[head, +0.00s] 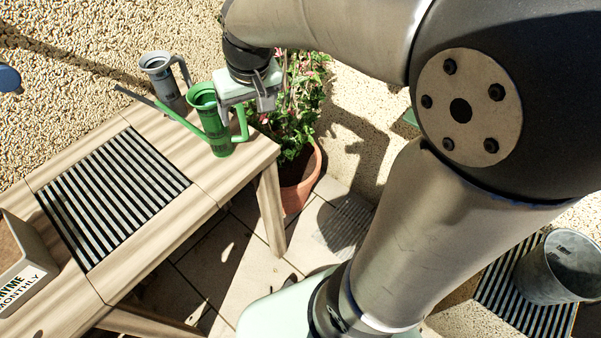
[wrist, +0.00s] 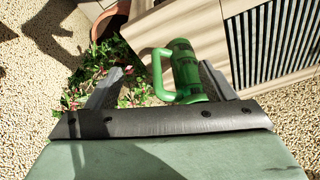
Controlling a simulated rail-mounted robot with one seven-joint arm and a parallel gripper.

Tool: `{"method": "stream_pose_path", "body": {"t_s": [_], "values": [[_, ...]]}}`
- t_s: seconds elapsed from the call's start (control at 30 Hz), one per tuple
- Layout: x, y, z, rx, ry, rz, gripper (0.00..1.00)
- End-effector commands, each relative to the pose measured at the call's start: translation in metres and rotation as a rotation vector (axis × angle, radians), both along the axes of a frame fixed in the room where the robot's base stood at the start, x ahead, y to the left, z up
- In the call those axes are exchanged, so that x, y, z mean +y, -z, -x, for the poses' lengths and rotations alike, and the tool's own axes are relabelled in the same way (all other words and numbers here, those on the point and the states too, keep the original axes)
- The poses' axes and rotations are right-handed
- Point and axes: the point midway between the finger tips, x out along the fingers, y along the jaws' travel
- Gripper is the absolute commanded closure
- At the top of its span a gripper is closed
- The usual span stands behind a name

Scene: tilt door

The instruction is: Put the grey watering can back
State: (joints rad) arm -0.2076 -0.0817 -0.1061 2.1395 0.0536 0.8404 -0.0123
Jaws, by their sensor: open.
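The grey watering can (head: 160,78) stands upright at the back corner of the wooden table, against the wall side, its handle to the right. The green watering can (head: 212,120) stands in front of it, its long spout pointing back left and its handle to the right. My gripper (head: 250,100) is open and empty, just right of the green can's top and above its handle. In the wrist view the green can (wrist: 185,72) shows beside the right finger, with its handle reaching between the fingers; I cannot tell whether they touch. The grey can is not visible there.
A dark slatted grille (head: 112,195) is set in the wooden table (head: 215,195); a lettered box (head: 22,265) stands at its near left. A potted plant (head: 300,175) is close behind my gripper. A grey bucket (head: 560,267) stands on a slatted panel at lower right.

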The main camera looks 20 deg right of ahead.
Motion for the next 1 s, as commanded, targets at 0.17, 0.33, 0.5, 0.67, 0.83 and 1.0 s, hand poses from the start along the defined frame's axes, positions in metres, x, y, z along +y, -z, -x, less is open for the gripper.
{"method": "stream_pose_path", "body": {"t_s": [0.17,0.33,0.5,0.67,0.83,1.0], "values": [[-0.034,0.038,0.122,0.133,0.050,0.037,0.24],[-0.043,0.056,0.168,0.191,0.069,0.058,0.24],[-0.044,0.058,0.173,0.196,0.069,0.061,0.24],[-0.044,0.058,0.172,0.196,0.069,0.060,0.24],[-0.044,0.058,0.172,0.195,0.069,0.060,0.24],[-0.044,0.058,0.172,0.195,0.069,0.060,0.24]]}}
